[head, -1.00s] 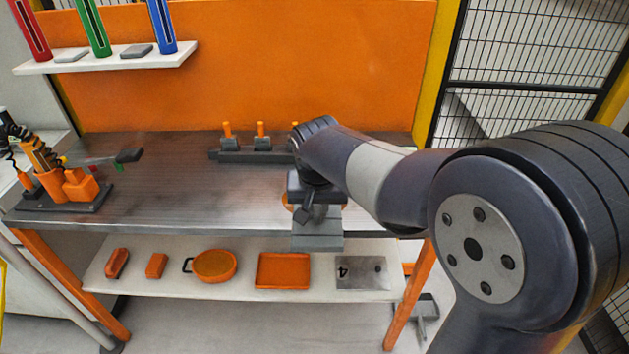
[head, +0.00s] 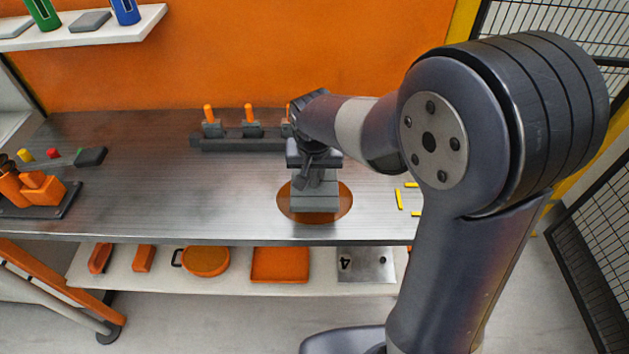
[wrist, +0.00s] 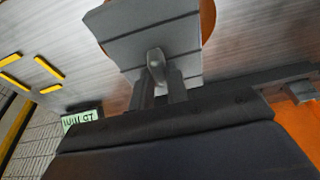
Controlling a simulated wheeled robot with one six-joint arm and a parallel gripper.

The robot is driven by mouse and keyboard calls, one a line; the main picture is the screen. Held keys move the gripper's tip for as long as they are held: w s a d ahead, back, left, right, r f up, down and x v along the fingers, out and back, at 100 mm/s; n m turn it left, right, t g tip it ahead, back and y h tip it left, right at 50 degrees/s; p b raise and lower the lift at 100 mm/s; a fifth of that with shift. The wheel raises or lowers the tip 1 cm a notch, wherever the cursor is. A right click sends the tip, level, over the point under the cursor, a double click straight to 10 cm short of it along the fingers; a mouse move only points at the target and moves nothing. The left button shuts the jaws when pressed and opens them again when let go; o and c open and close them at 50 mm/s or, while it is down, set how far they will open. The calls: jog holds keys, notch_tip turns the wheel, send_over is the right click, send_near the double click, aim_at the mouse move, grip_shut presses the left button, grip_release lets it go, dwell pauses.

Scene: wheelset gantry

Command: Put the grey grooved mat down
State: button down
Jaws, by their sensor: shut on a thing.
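The grey grooved mat (head: 314,195) is held by my gripper (head: 312,170) in the head view. It hangs below the fingers, in front of part of a round orange-brown disc (head: 341,203) on the metal bench top. In the wrist view the mat (wrist: 150,35) shows its dark grooves, and my gripper (wrist: 163,88) is shut on a small grey grip on it. The disc's edge (wrist: 208,18) shows beside the mat. I cannot tell whether the mat touches the disc.
Yellow strips (head: 399,199) lie on the bench (head: 160,200) right of the disc. A dark rail (head: 240,145) with orange pegs stands behind. An orange tool holder (head: 40,190) is at the left. A lower shelf (head: 225,283) holds orange items and a metal plate.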

aim_at(315, 177)
jog(key=shift+f, duration=2.1)
jog(key=shift+f, duration=0.1)
jog(key=c, duration=1.4)
grip_release()
jog(key=shift+r, duration=0.5)
jog(key=v, duration=1.1)
jog(key=shift+s+r, duration=0.1)
jog(key=shift+s, duration=0.1)
